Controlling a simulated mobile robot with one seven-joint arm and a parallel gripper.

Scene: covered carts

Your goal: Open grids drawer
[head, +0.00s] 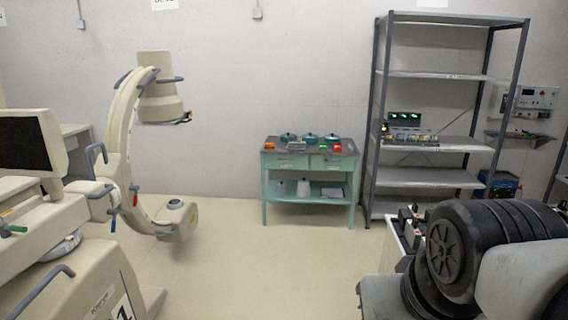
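A teal workbench (265,190) stands against the back wall, a little right of centre. It has two drawer fronts under its top, a left drawer (286,162) and a right drawer (327,163). Both look shut. Small pale marks show on the fronts, but they are too small to read, so I cannot tell which one is the grids drawer. My gripper is not in view.
Teal pots (310,138) and small coloured items sit on the bench top. A beige C-arm machine (122,125) stands left; a metal shelf (375,120) stands right. Dark wheel-like bulk (450,250) fills the lower right. The floor (270,265) before the bench is clear.

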